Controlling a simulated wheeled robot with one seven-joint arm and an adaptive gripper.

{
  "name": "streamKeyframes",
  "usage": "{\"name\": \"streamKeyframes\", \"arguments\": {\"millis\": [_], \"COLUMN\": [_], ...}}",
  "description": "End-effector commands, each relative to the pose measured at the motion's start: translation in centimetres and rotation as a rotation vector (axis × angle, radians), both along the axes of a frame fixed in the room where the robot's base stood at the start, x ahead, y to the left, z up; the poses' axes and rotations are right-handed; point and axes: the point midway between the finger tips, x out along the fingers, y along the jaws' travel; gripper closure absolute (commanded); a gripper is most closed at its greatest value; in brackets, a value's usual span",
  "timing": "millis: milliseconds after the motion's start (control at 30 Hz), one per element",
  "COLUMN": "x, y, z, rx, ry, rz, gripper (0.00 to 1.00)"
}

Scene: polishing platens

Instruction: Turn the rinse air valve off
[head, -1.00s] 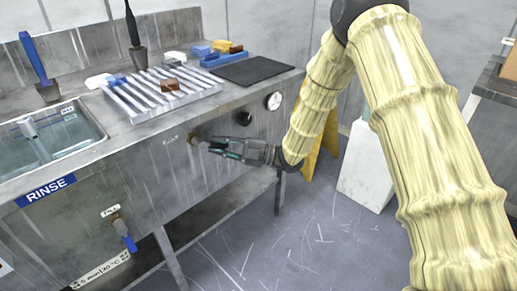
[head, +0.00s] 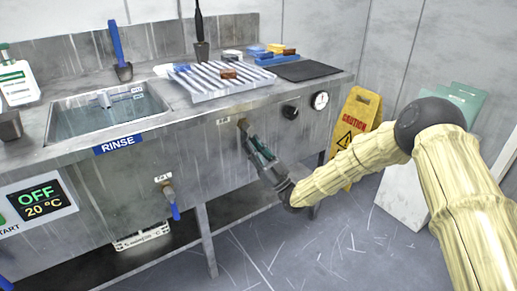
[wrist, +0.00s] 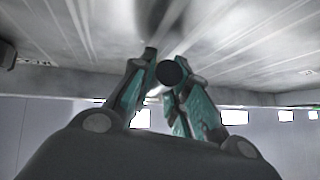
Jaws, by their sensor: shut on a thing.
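The air valve (head: 242,123) is a small brass-coloured fitting on the front panel of the steel bench, beside a small white label (head: 223,121) too small to read. My gripper (head: 256,146) is shut on the valve's handle, which its fingers mostly hide. The gripper reaches up and left to the valve, so the held handle seems to slope down and right from the fitting. In the wrist view my two teal-padded fingers (wrist: 170,80) stand on either side of a dark round end (wrist: 172,73), under the pale steel surface.
A second valve with a blue handle (head: 173,205) hanging down sits lower left, below the RINSE sign (head: 117,144). A black knob (head: 290,110) and a round gauge (head: 320,100) are to the right. A yellow caution sign (head: 357,125) stands on the floor behind my arm.

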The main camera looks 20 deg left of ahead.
Motion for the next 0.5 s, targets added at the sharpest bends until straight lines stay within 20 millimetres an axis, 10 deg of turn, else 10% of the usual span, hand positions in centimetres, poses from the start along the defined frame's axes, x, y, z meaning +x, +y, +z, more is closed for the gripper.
{"name": "streamKeyframes", "arguments": {"millis": [500], "x": [-0.61], "y": [0.79], "z": [0.11], "rx": [0.117], "ry": [0.138], "rz": [-0.001], "gripper": [1.0]}}
